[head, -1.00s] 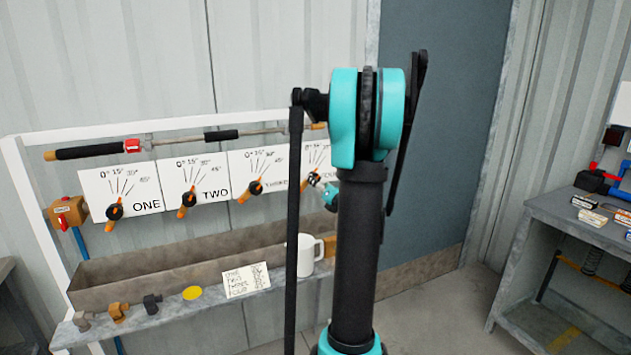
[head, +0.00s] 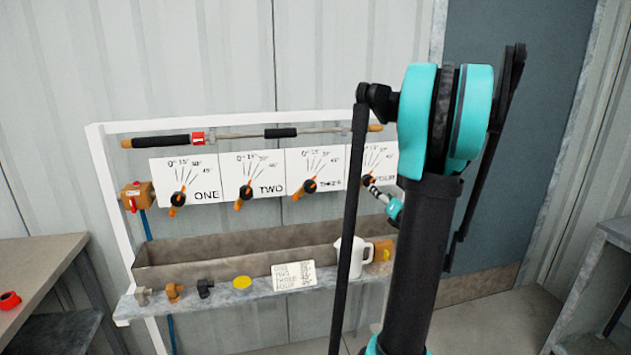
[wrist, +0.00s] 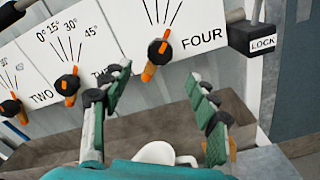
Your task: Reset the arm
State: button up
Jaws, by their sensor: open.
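My arm's teal and black links stand in front of the right part of the rack in the head view. My gripper (wrist: 160,76) is open and empty in the wrist view, its two green-padded fingers spread apart below the FOUR dial (wrist: 159,47). The FOUR dial's black knob has an orange lever; it also shows in the head view (head: 368,181). Dials ONE (head: 178,198), TWO (head: 245,192) and THREE (head: 309,186) stand to its left. In the head view only part of the gripper shows beside FOUR; the rest is behind my arm.
A trough (head: 225,256) and a shelf with a white mug (head: 348,257), a note card (head: 293,276), a yellow disc (head: 242,282) and small fittings lie below the dials. A LOCK block (wrist: 254,39) is right of FOUR. Benches stand left (head: 45,250) and right (head: 612,232).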

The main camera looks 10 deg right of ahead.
jog(key=s+a+f+n+g+y, duration=0.25)
jog(key=s+a+f+n, duration=0.2)
jog(key=a+n, duration=0.55)
jog(key=s+a+f+n+g+y, duration=0.25)
jog(key=a+f+n+g, duration=0.2)
jog(key=a+n, duration=0.55)
jog(key=s+f+n+g+h, duration=0.2)
jog(key=s+f+n, duration=0.3)
jog(key=s+n, duration=0.4)
jog(key=s+a+f+n+g+h, duration=0.1)
jog(key=s+f+n+g+h, duration=0.2)
jog(key=s+f+n, duration=0.3)
jog(key=s+n+g, duration=0.1)
jog(key=s+n, duration=0.3)
jog(key=n, duration=0.3)
jog(key=shift+s+a+g+h, duration=0.2)
jog(key=shift+g+h, duration=0.1)
jog(key=shift+g, duration=0.1)
